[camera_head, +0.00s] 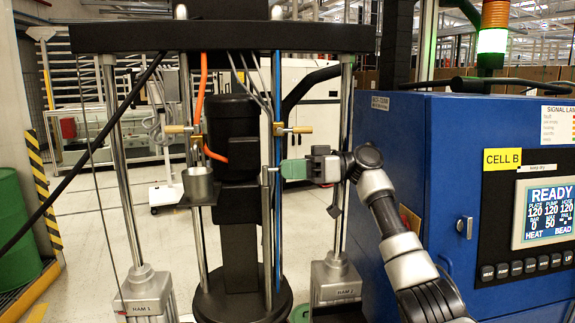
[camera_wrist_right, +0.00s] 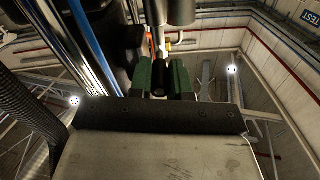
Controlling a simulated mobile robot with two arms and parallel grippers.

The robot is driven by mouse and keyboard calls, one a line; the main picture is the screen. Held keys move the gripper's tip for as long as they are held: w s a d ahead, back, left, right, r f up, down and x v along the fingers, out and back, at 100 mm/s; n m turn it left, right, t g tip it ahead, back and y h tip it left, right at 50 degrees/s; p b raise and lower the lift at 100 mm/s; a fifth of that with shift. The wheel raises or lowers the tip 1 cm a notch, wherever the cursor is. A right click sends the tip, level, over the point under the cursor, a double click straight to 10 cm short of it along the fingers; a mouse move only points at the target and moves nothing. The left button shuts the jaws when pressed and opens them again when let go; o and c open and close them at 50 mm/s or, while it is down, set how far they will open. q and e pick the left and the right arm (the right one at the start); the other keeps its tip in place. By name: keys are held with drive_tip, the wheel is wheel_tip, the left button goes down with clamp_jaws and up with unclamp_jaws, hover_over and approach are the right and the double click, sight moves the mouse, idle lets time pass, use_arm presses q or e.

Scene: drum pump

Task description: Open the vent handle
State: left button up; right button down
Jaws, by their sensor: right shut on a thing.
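My right gripper (camera_head: 283,169) reaches in from the right to the front of the black drum pump (camera_head: 238,215). Its green fingers are closed on a small handle (camera_head: 268,169) beside the blue upright line; I take this to be the vent handle. In the right wrist view the green fingers (camera_wrist_right: 165,78) stand on either side of a dark, narrow part (camera_wrist_right: 160,66). The fingers hide most of the handle, so its exact angle cannot be told. My left gripper is not in view.
A metal cup (camera_head: 198,185) stands at the left. Steel posts flank the pump. A blue control cabinet (camera_head: 420,150) reading READY stands close at the right.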

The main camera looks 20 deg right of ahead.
idle(0.4)
drive_tip(key=c, duration=1.1)
unclamp_jaws()
drive_tip(key=shift+f, duration=0.1)
